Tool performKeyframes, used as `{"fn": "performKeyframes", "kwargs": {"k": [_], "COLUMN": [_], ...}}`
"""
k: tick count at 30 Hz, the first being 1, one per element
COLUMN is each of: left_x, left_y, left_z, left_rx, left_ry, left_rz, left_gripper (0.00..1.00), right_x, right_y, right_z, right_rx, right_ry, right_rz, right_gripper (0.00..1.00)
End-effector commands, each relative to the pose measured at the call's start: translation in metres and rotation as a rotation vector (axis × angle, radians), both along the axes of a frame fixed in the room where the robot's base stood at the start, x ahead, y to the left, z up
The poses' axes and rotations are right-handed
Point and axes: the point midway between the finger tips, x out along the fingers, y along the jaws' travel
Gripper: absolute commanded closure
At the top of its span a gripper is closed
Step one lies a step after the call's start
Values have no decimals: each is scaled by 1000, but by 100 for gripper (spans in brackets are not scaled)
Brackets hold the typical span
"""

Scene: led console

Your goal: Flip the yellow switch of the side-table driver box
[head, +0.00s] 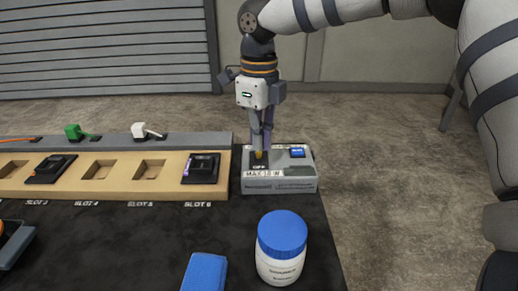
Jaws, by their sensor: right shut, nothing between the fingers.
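The grey driver box (279,179) sits at the right end of the table, with "OFF" and "MAX 18 W" lettering and a small blue display on its top. The yellow switch (258,154) shows as a small yellow piece on the box's dark panel, partly hidden by my gripper. My right gripper (260,148) points straight down with its fingers shut and empty. Its tips are at the yellow switch; whether they touch it I cannot tell. My left gripper is not in view.
A tan slotted board (116,191) with dark modules in some slots lies left of the box. A blue-lidded white jar (281,250) and a blue block (204,272) stand in front. Green and white connectors lie on the grey strip behind. Bare floor is right.

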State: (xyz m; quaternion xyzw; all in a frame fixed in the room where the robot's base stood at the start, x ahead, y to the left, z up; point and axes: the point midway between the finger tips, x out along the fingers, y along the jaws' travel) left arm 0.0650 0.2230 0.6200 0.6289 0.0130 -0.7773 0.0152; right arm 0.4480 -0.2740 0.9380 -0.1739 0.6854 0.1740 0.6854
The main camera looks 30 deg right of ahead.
Motion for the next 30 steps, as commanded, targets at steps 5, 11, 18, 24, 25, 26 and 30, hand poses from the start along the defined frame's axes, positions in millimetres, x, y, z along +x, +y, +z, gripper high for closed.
{"fn": "performKeyframes", "kwargs": {"k": [5, 11, 18, 24, 25, 26, 30], "left_x": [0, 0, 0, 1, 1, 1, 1], "left_y": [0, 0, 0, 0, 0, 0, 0], "left_z": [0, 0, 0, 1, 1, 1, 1], "left_rx": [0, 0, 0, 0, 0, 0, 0], "left_ry": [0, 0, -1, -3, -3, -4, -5], "left_rz": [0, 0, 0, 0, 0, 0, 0], "left_gripper": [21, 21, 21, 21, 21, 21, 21], "right_x": [0, 0, 0, 0, 0, 0, 0], "right_y": [0, 0, 0, 0, 0, 0, 0], "right_z": [0, 0, -3, -10, -10, -11, -15], "right_rx": [0, 0, 1, 0, 0, 0, 0], "right_ry": [0, 0, 0, 0, 0, 0, 0], "right_rz": [0, 0, 0, 1, 1, 1, 0], "right_gripper": [100, 100, 100, 100, 100, 100, 100]}}
